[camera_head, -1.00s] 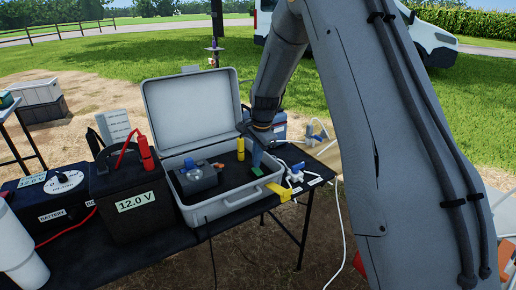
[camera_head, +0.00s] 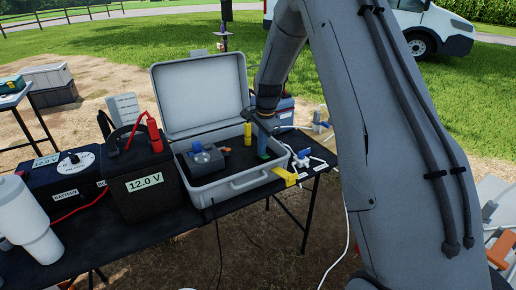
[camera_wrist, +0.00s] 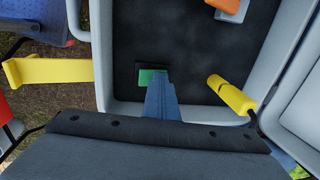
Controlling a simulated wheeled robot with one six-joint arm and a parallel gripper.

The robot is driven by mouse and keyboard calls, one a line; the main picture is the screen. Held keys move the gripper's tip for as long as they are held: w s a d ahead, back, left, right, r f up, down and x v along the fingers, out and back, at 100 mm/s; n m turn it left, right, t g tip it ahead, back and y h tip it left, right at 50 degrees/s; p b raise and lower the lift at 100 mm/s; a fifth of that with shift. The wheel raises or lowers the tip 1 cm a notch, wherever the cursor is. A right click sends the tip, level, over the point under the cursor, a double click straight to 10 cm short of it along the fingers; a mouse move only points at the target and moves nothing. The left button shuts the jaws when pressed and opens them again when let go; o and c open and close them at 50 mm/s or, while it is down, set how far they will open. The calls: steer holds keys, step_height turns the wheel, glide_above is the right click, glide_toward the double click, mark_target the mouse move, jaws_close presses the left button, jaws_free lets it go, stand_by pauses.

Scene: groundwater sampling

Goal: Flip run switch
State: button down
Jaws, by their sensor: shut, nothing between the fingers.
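The open grey case (camera_head: 240,187) stands on the black table. A small green switch on a black base (camera_wrist: 147,77) is set in its dark panel, which I take to be the run switch; a sliver of green (camera_head: 264,156) shows in the head view. My gripper (camera_wrist: 158,75) is shut and empty, with its blue fingers pointing down at the panel. The fingertips are right beside the green switch and cover its right part. I cannot tell whether they touch it. In the head view my gripper (camera_head: 263,156) reaches into the right end of the case.
A yellow cylinder (camera_wrist: 230,95) stands close to my fingers. A grey unit with an orange part (camera_head: 204,159) sits left in the case. A yellow bracket (camera_head: 286,177) sticks out at the case's front right corner. A 12.0 V battery (camera_head: 135,185) stands to the left.

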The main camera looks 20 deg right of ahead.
mark_target(266, 158)
steer(key=shift+s+f, duration=0.3)
steer(key=shift+s+d+p, duration=0.2)
steer(key=shift+s+p, duration=0.35)
steer(key=shift+s, duration=0.2)
steer(key=shift+r+p, duration=0.35)
steer(key=shift+r, duration=0.05)
step_height(266, 158, up, 14)
steer(key=s, duration=0.1)
steer(key=shift+s+d+f, duration=0.2)
steer(key=shift+f, duration=0.05)
steer(key=shift+w+b, duration=0.3)
steer(key=shift+b, duration=1.1)
steer(key=shift+r+t, duration=0.15)
steer(key=shift+t, duration=0.15)
